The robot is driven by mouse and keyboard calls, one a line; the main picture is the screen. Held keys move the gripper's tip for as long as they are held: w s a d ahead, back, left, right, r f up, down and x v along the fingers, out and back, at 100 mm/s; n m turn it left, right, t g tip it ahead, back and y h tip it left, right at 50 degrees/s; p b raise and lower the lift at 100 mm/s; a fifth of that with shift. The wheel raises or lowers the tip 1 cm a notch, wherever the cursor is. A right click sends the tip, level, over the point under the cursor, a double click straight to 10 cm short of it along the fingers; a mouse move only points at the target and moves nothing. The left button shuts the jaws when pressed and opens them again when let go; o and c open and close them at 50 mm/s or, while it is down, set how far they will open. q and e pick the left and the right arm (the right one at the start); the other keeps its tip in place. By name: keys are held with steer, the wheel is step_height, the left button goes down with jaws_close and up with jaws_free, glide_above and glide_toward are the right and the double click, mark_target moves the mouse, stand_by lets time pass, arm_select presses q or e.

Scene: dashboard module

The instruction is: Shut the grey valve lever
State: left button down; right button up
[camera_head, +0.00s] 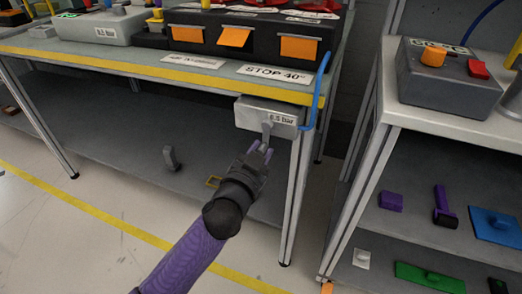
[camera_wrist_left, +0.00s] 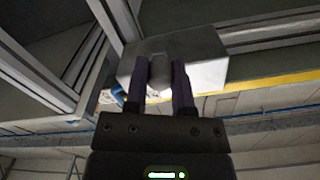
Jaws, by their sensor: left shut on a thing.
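The grey valve lever (camera_head: 267,130) sticks out from the front of a light grey box (camera_head: 245,112) labelled "6.5 bar", under the table's front edge. In the head view it hangs downward from the box. My left gripper (camera_head: 262,149) reaches up to it from below. In the left wrist view the lever (camera_wrist_left: 160,72) sits between the two fingers of my left gripper (camera_wrist_left: 168,80), which are shut on it. The box (camera_wrist_left: 205,60) fills the space behind the fingers. My right gripper is not in view.
A blue hose (camera_head: 318,92) runs beside the box near the table leg (camera_head: 297,185). A lower shelf (camera_head: 120,130) with a small grey upright part (camera_head: 170,157) lies behind my arm. Another shelf unit (camera_head: 440,140) stands at right. Floor is free in front.

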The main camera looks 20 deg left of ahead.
mark_target(245, 117)
arm_select(q)
steer(key=a+r+m+p, duration=0.1)
steer(key=m+p, duration=0.1)
steer(key=m, duration=0.2)
steer(key=a+r+m+p, duration=0.1)
steer(key=m+p, duration=0.1)
steer(key=m, duration=0.2)
steer(key=a+r+m+p, duration=0.1)
steer(key=a+m+p, duration=0.1)
steer(key=m, duration=0.2)
steer(key=shift+a, duration=0.1)
steer(key=m+p, duration=0.1)
steer(key=r+m, duration=0.1)
steer(key=m, duration=0.1)
steer(key=shift+a+r+p, duration=0.15)
steer(key=shift+a+p, duration=0.05)
steer(key=shift+p, duration=0.2)
steer(key=shift+r+m+p, duration=0.35)
steer(key=shift+m, duration=0.55)
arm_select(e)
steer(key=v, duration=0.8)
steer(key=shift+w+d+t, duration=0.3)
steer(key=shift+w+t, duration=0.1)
arm_select(q)
steer(key=shift+m, duration=0.3)
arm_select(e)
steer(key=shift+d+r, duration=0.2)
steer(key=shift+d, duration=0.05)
